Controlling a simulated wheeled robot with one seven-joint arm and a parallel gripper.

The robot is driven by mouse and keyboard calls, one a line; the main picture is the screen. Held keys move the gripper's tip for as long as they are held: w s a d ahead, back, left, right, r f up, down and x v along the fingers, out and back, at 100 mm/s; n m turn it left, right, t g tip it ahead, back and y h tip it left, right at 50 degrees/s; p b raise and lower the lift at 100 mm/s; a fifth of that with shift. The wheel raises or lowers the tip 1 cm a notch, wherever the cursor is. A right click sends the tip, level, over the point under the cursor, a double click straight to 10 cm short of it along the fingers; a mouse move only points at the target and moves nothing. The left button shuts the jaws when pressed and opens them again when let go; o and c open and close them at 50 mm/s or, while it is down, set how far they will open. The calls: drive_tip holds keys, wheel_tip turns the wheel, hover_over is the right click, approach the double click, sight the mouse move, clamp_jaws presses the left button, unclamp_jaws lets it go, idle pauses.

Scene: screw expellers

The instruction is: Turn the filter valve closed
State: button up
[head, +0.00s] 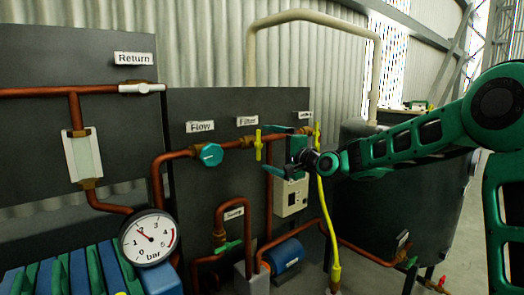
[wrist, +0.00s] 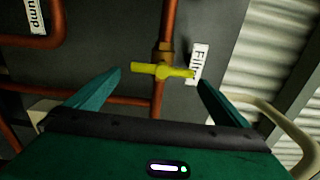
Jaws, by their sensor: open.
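The filter valve (head: 258,144) has a yellow lever handle on a copper pipe, beside the "Filter" label (head: 247,121). In the head view the handle stands upright, across the level pipe. In the wrist view the yellow handle (wrist: 163,71) also lies across the pipe, on a brass fitting. My gripper (head: 268,149) is open and faces the panel just right of the handle. In the wrist view the handle shows between the two teal fingers of my gripper (wrist: 159,76), seemingly beyond their tips. No contact shows.
A second yellow handle (head: 317,135) with a yellow hose (head: 325,210) is close to my wrist on the right. A teal Flow knob (head: 209,154) is to the left. A grey box (head: 291,197) hangs below my gripper. A dark tank (head: 385,210) stands at right.

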drive_tip(key=v, duration=0.5)
drive_tip(key=shift+s+d, duration=0.15)
drive_tip(key=shift+d, duration=0.1)
drive_tip(key=s+d+f+n+g+h, duration=0.25)
drive_tip(key=s+d+f+h, duration=0.25)
drive_tip(key=s+d+f, duration=0.5)
drive_tip(key=s+d+f+n+g+h, duration=0.2)
drive_tip(key=s+d+f+g+h, duration=0.3)
drive_tip(key=s+d, duration=0.5)
drive_tip(key=s+d+f+g, duration=0.2)
drive_tip(key=s+d, duration=0.1)
drive_tip(key=s, duration=0.7)
drive_tip(key=s+d+f+g, duration=0.3)
drive_tip(key=s+d, duration=0.1)
drive_tip(key=s, duration=0.7)
drive_tip(key=s+d+f+g, duration=0.2)
drive_tip(key=s+d, duration=0.1)
drive_tip(key=s, duration=0.8)
drive_tip(key=shift+d, duration=0.35)
